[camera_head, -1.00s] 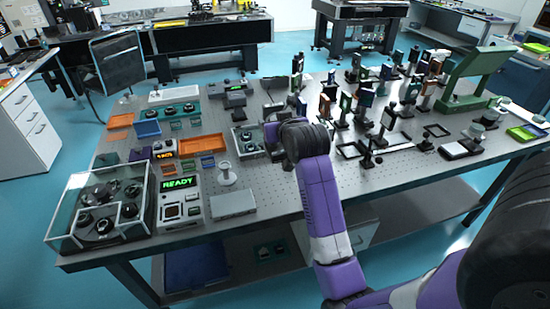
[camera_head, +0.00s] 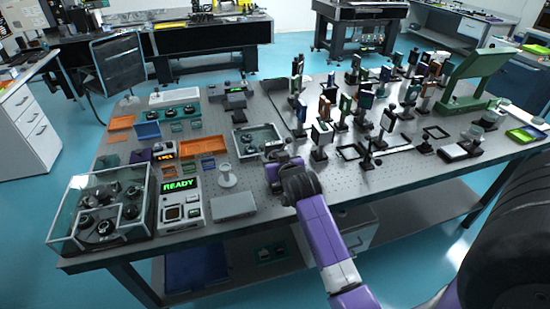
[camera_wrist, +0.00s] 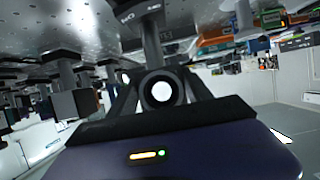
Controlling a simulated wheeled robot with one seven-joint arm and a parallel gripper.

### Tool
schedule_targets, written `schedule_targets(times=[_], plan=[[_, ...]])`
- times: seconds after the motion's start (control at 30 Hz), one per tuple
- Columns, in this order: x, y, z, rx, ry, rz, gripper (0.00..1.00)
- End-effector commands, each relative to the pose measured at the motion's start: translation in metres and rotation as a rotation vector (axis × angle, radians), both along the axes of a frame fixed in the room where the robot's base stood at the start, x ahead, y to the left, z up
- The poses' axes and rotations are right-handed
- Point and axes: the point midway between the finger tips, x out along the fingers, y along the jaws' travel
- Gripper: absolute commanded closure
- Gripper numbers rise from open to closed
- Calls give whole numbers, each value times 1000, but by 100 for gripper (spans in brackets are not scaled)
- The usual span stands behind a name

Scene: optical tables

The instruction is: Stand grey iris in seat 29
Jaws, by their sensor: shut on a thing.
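My gripper (camera_head: 279,160) is over the front middle of the perforated table (camera_head: 330,188). In the wrist view my gripper (camera_wrist: 160,98) is shut on a dark ring-shaped iris (camera_wrist: 161,91) with a bright round opening. The iris's dark post (camera_wrist: 152,45) runs up the picture towards a base at the top edge, beside the table surface. I cannot tell whether that base touches the table. In the head view my gripper and wrist mostly hide the iris. I cannot make out seat 29 or any seat number.
A clear-walled box (camera_head: 240,147) stands just left of and behind my gripper. Many post-mounted optics (camera_head: 345,105) crowd the right half. A glass case (camera_head: 67,218), a READY unit (camera_head: 194,209) and a grey flat box (camera_head: 233,206) stand at the left front. The front middle strip is bare.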

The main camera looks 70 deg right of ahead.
Motion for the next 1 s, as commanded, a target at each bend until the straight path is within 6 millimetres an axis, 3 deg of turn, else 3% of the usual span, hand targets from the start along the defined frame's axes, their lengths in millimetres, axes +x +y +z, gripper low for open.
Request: schedule_targets(times=[0.3,0.33,0.4,0.8,1.0], plan=[[1,0,-2,-3,-3,0,100],[0,0,-3,0,0,0,36],[0,0,-3,1,1,0,22],[0,0,3,0,0,0,20],[-16,18,9,-2,2,1,20]])
